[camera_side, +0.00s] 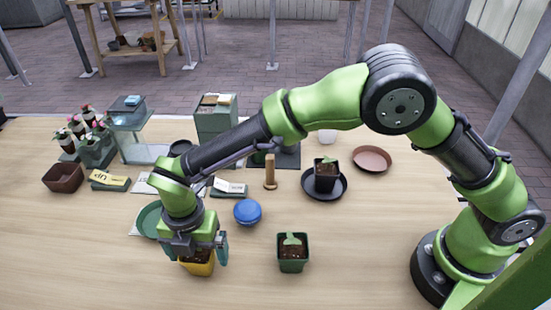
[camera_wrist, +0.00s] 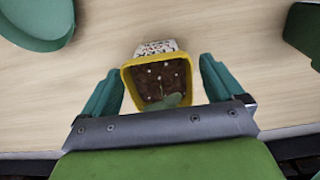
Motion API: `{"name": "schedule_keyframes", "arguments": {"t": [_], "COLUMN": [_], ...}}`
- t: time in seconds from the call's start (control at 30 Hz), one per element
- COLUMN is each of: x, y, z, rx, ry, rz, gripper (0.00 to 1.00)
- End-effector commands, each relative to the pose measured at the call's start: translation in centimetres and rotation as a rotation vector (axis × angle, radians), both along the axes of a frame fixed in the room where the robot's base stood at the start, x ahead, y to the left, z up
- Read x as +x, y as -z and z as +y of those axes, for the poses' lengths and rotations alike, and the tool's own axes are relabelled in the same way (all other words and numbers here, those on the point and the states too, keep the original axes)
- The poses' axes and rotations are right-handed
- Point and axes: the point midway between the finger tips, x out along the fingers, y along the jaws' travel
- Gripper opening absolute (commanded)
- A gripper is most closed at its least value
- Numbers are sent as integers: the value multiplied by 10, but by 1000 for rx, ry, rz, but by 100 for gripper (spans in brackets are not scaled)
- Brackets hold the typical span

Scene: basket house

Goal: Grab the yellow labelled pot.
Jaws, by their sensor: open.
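The yellow pot (camera_side: 197,264) stands on the table below my gripper in the side view, partly hidden by it. In the wrist view the pot (camera_wrist: 130,91) shows its yellow rim, dark soil with pale specks, a green leaf, and a white label with dark print on its far side. My gripper (camera_side: 195,250) is open and points down over the pot. In the wrist view its two teal fingers (camera_wrist: 158,85) stand left and right of the pot, with a gap visible on each side.
A dark green pot with a seedling (camera_side: 293,255) stands to the right. A blue round object (camera_side: 247,211) and a green saucer (camera_side: 148,219) lie behind. A black pot (camera_side: 325,178) sits on a dark saucer (camera_side: 342,190). The front table is clear.

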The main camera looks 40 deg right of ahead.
Motion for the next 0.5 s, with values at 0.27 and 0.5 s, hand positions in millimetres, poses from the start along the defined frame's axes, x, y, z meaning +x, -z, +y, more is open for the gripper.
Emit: {"name": "schedule_keyframes", "arguments": {"t": [0.27,0.5], "x": [0,0], "y": [1,0], "z": [0,0], "rx": [0,0], "ry": [0,0], "rz": [0,0], "gripper": [85,48]}}
